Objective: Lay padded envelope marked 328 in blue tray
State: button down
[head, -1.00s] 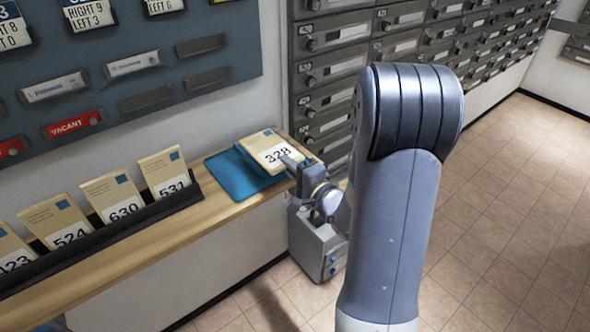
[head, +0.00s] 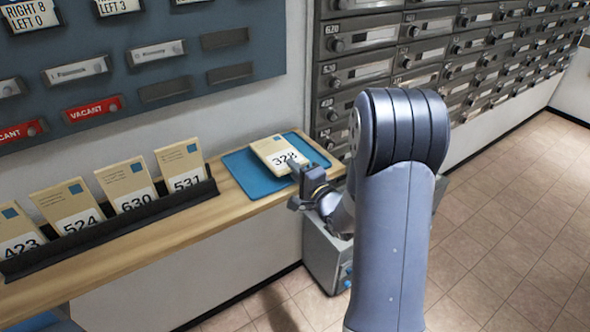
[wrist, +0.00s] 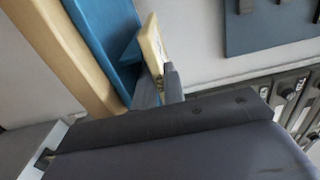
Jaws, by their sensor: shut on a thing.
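The padded envelope marked 328 (head: 272,150) is cream with a white number label and a small blue square. It lies nearly flat over the blue tray (head: 248,180) at the right end of the wooden shelf. My gripper (head: 297,166) is shut on the envelope's near right edge. In the wrist view, the envelope (wrist: 153,45) stands out beside the blue tray (wrist: 108,32), with my gripper's fingers (wrist: 160,86) at its edge. Whether the envelope touches the tray floor is hard to tell.
A black rack (head: 120,228) on the wooden shelf (head: 150,250) holds several upright envelopes, among them 423, 524, 630 and 531. Grey mailboxes (head: 350,70) line the wall behind my arm. A grey box (head: 325,262) stands below the shelf end.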

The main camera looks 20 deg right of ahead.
dwell(0.3)
jog(key=c, duration=1.4)
grip_release()
jog(key=shift+o, duration=0.4)
jog(key=shift+f, duration=0.15)
jog(key=shift+s+f, duration=0.1)
jog(key=shift+f, duration=0.1)
jog(key=shift+f+b, duration=0.4)
jog(key=shift+b, duration=0.15)
jog(key=c, duration=0.4)
jog(key=shift+o, duration=0.2)
